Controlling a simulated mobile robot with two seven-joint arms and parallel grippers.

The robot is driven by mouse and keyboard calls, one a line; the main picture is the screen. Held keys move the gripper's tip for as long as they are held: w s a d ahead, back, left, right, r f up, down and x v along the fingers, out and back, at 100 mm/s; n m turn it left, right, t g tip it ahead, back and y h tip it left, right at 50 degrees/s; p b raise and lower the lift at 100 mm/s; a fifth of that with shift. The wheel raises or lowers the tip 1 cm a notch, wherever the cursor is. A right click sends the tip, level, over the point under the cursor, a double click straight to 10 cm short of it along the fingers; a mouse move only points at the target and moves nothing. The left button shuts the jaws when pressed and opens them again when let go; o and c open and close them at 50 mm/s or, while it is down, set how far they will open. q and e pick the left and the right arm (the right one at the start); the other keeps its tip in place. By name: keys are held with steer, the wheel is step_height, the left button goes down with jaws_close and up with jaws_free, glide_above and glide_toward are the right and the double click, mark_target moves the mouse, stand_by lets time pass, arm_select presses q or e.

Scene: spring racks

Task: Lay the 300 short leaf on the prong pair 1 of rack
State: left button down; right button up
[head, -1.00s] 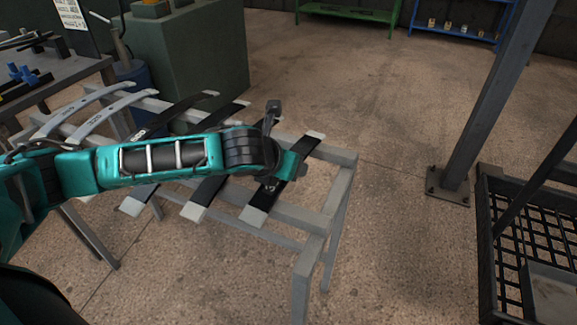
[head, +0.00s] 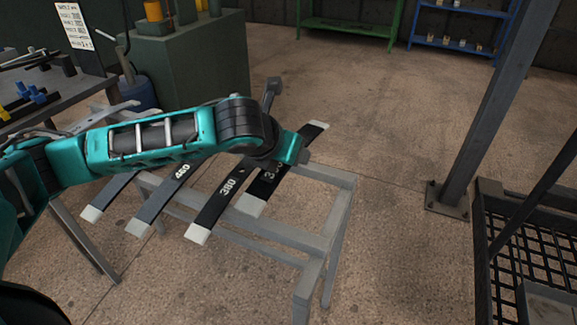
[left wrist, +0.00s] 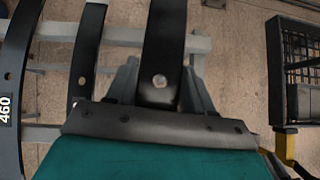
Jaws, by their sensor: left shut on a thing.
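My left gripper (head: 285,160) is shut on a dark leaf (head: 312,136) with pale ends. The leaf's label begins with a 3; the rest is hidden by the gripper. It is held above the right end of the grey rack (head: 335,180). In the left wrist view the held leaf (left wrist: 165,35) runs up from between the jaws (left wrist: 160,90), with a round bolt head on it. A leaf marked 380 (head: 212,205) and one marked 460 (head: 160,203) lie on the rack to the left. The prongs cannot be made out. My right gripper is not in view.
Another dark leaf (head: 105,198) lies further left, partly hidden by my arm. A grey post (head: 480,110) and a black mesh cart (head: 500,190) stand to the right. A workbench (head: 85,95) is at left. The floor between rack and post is clear.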

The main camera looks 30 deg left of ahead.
arm_select(q)
step_height(320, 180, up, 11)
steer(key=p, duration=0.2)
steer(key=shift+f, duration=0.15)
steer(key=c, duration=1)
jaws_free()
steer(key=shift+f, duration=0.15)
jaws_close()
